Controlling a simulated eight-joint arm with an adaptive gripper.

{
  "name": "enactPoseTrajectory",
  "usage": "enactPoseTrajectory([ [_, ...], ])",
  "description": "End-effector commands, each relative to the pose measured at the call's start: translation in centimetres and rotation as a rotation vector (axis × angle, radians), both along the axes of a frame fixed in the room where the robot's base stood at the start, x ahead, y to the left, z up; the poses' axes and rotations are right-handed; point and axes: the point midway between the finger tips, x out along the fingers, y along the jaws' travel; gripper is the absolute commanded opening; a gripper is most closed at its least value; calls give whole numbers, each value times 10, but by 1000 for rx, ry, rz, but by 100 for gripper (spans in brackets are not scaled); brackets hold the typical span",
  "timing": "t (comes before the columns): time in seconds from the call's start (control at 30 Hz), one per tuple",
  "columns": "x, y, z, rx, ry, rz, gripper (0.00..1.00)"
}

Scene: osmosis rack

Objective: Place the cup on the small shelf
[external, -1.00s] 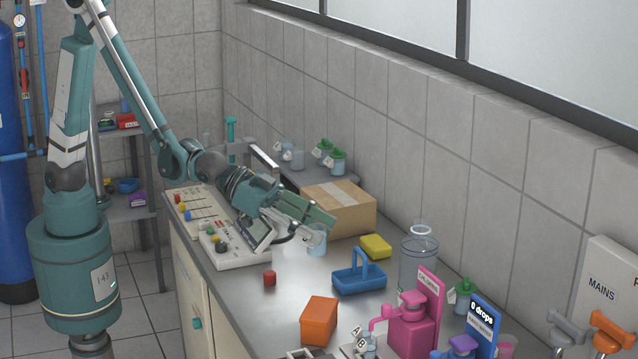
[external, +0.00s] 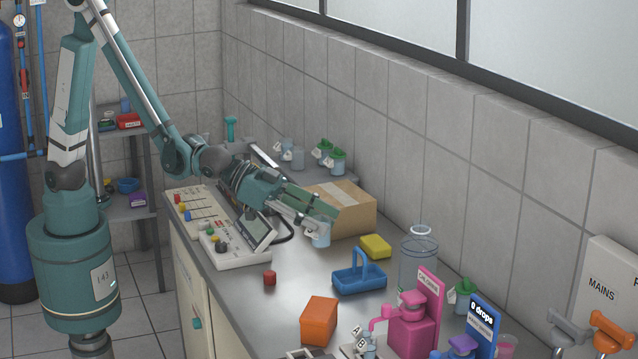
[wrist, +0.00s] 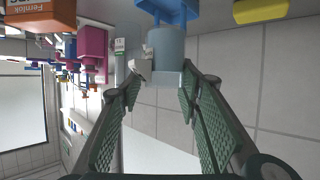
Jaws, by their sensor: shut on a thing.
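A pale blue see-through cup (external: 321,236) is at the end of my gripper (external: 312,224), in front of the cardboard box. In the wrist view the cup (wrist: 166,52) sits between the fingertips of my gripper (wrist: 162,82), which is shut on it. The cup seems a little above the bench, roughly upright. A low grey shelf (external: 308,181) stands at the back of the bench against the wall, with several small cups, some green-lidded, on it. My arm and the box hide part of it.
The cardboard box (external: 341,208) is right behind the cup. A yellow sponge (external: 376,246), a blue carrier (external: 359,280), an orange box (external: 319,320) and a red cap (external: 270,278) are on the bench. A control panel (external: 236,247) lies under my arm.

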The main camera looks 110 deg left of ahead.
Motion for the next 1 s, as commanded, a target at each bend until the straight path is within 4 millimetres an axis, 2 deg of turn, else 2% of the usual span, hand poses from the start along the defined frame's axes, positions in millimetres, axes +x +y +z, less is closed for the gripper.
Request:
enactPoseTrajectory([
  [0.47, -32, 146, 20, -2, 9, 212, 20],
  [0.77, -66, 238, 32, -2, 12, 355, 20],
  [1.0, -101, 307, 42, -4, 11, 471, 20],
])
